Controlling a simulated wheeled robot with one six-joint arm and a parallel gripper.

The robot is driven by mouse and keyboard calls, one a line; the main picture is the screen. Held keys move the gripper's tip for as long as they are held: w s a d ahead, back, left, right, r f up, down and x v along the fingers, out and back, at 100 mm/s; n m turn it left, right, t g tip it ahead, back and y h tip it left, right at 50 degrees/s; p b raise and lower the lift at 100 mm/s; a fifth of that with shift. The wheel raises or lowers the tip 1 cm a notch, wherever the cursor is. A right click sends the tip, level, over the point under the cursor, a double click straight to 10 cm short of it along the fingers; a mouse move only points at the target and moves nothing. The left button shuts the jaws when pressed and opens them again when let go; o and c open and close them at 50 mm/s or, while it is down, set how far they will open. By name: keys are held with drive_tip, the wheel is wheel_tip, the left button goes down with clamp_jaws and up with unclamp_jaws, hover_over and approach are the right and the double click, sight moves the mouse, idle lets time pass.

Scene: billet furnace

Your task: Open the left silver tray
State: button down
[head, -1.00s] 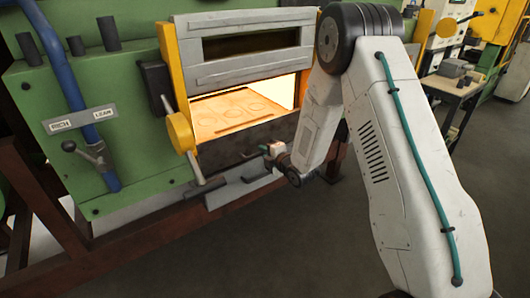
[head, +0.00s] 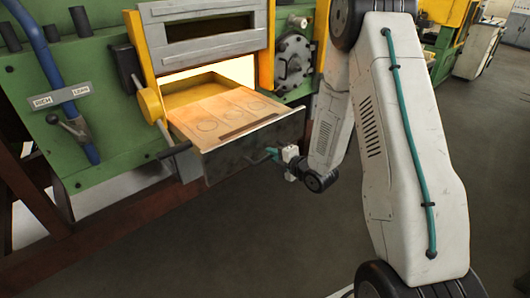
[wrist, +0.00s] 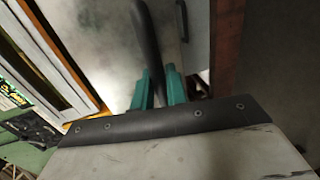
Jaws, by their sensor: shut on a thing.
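The silver tray (head: 240,145) is a drawer with a grey metal front and a light, glowing top marked with round outlines. In the head view it stands pulled out from the opening of the green furnace. My gripper (head: 270,155) is at the handle on the tray's front. In the wrist view its teal fingers (wrist: 161,88) are closed around the dark handle bar (wrist: 148,45), with the grey tray front (wrist: 95,35) behind. The contact between fingers and bar is partly hidden by the gripper's own body.
The green furnace (head: 115,140) has a yellow frame, a raised grey door (head: 205,30) and a side lever (head: 172,152) close to the tray's left edge. A round grey hatch (head: 294,60) is to the right. The floor (head: 260,240) in front is clear.

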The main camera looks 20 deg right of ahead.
drive_tip(key=shift+v, duration=0.9)
drive_tip(key=shift+f, duration=0.25)
drive_tip(key=c, duration=1.5)
unclamp_jaws()
drive_tip(key=v, duration=0.8)
drive_tip(key=shift+w, duration=0.1)
